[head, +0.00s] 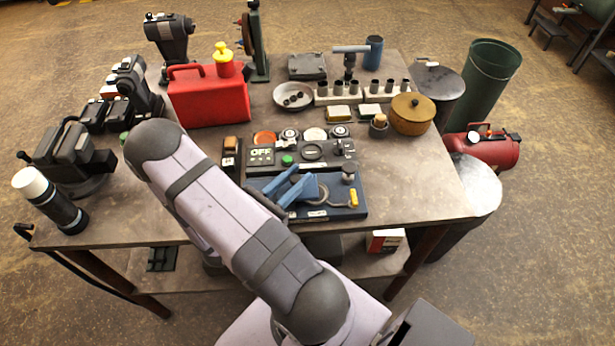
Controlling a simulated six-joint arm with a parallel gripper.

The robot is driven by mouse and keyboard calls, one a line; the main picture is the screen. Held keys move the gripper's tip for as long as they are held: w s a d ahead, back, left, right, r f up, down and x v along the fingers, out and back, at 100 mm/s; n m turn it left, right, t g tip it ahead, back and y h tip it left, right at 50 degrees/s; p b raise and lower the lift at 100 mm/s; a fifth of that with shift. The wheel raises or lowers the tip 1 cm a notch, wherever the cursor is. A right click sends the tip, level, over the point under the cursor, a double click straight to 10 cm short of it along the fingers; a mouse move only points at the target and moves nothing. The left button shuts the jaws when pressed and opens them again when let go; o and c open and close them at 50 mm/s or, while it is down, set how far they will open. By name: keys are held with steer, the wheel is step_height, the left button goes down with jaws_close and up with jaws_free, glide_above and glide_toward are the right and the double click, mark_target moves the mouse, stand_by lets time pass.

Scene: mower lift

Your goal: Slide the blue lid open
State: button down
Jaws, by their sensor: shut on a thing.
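A dark blue panel (352,211) lies on the workbench, in front of the black control box marked OFF. I take it to carry the blue lid, but I cannot make out the lid's edges. My gripper (302,186) is over the left part of this panel. Two lighter blue finger-like pieces show there, close together, and the gripper looks shut on a part of the lid. My own arm link hides the wrist and the panel's left end. The contact is too small to see clearly.
On the panel's right side are a dark knob (348,173) and a ring-shaped hook (326,195). The black control box (262,155) stands just behind. A red canister (208,97) stands at the back left. An ochre pot (412,115) stands right. The bench's front right is clear.

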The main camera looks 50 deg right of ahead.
steer(key=w+a, duration=0.3)
steer(key=shift+w+a, duration=0.4)
steer(key=c, duration=1.5)
jaws_free()
steer(key=shift+o, duration=0.2)
steer(key=shift+s, duration=0.1)
